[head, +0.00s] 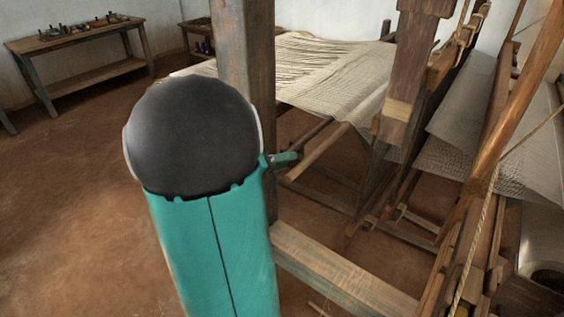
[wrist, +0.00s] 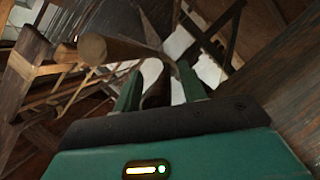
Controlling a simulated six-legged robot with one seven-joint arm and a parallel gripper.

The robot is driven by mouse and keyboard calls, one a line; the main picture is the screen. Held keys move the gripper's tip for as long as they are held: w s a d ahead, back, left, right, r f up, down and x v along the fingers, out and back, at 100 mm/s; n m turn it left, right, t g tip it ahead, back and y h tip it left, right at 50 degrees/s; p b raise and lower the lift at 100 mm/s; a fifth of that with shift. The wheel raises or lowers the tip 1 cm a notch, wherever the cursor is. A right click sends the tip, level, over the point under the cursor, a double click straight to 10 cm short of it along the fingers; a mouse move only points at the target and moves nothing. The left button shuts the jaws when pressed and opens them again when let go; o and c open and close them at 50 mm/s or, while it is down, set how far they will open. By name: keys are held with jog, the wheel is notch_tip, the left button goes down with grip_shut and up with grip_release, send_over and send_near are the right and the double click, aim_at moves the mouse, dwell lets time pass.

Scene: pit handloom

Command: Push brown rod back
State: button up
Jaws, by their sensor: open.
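A brown rod (wrist: 112,49) with a round cut end shows in the wrist view, up and left of my fingers. Its far part runs right, toward the space above the fingertips. My gripper (wrist: 159,68) has its two green fingers spread apart, with nothing clearly held. A dark rounded piece (wrist: 156,93) shows between the fingers; I cannot tell what it is.
A thick wooden post (head: 244,50) stands right behind my arm. Woven cloth (head: 340,70) stretches across the loom, above a low beam (head: 335,275). Slanted timbers and ropes crowd the right side. A workbench (head: 80,65) stands back left; the earthen floor on the left is clear.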

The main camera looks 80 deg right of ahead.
jog(key=shift+c, duration=0.2)
grip_shut()
jog(key=shift+w+d, duration=0.35)
jog(key=shift+w, duration=0.4)
jog(key=shift+w+d, duration=0.3)
jog(key=shift+w, duration=0.4)
jog(key=shift+w+d, duration=0.35)
jog(key=shift+w, duration=0.4)
jog(key=shift+o, duration=0.2)
grip_release()
jog(key=shift+w, duration=0.15)
jog(key=v, duration=1.3)
jog(key=shift+w+a, duration=0.15)
jog(key=shift+a, duration=0.1)
jog(key=shift+r, duration=0.1)
